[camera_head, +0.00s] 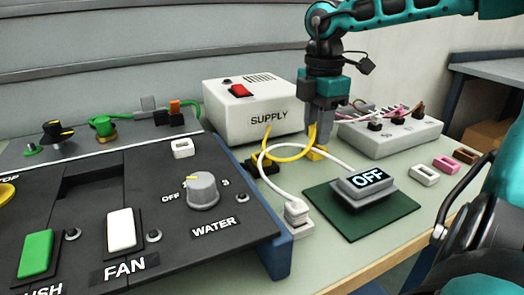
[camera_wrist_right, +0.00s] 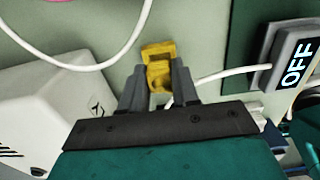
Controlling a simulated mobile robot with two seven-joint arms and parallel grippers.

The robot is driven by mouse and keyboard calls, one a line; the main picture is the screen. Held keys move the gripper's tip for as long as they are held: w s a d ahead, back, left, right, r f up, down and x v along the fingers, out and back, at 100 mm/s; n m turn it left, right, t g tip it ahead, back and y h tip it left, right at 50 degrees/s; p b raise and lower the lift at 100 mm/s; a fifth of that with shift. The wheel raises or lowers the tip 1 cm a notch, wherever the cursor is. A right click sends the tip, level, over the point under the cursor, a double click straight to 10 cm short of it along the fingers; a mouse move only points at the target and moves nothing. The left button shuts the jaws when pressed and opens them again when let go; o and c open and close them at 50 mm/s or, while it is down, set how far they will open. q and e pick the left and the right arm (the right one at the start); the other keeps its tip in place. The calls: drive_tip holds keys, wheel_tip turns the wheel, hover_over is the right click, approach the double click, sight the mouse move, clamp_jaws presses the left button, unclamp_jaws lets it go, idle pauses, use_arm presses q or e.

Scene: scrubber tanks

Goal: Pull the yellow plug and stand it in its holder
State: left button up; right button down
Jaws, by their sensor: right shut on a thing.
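My right gripper (camera_head: 318,143) points down beside the white supply box (camera_head: 252,112), its fingers shut on the yellow plug (camera_head: 316,154). In the right wrist view the yellow plug (camera_wrist_right: 159,72) sits between the fingertips of the right gripper (camera_wrist_right: 158,82). A black block (camera_head: 262,167) lies at the cable's left end. I cannot tell which piece is the holder, or whether the plug touches the bench. My left gripper is not in view.
A grey socket strip (camera_head: 395,138) stands right of the gripper. The dark control panel (camera_head: 150,215) fills the left.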

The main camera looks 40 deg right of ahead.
drive_tip(key=shift+f, duration=0.1)
idle(0.4)
drive_tip(key=shift+f+b, duration=0.95)
drive_tip(key=shift+b, duration=0.05)
drive_tip(key=shift+s, duration=0.1)
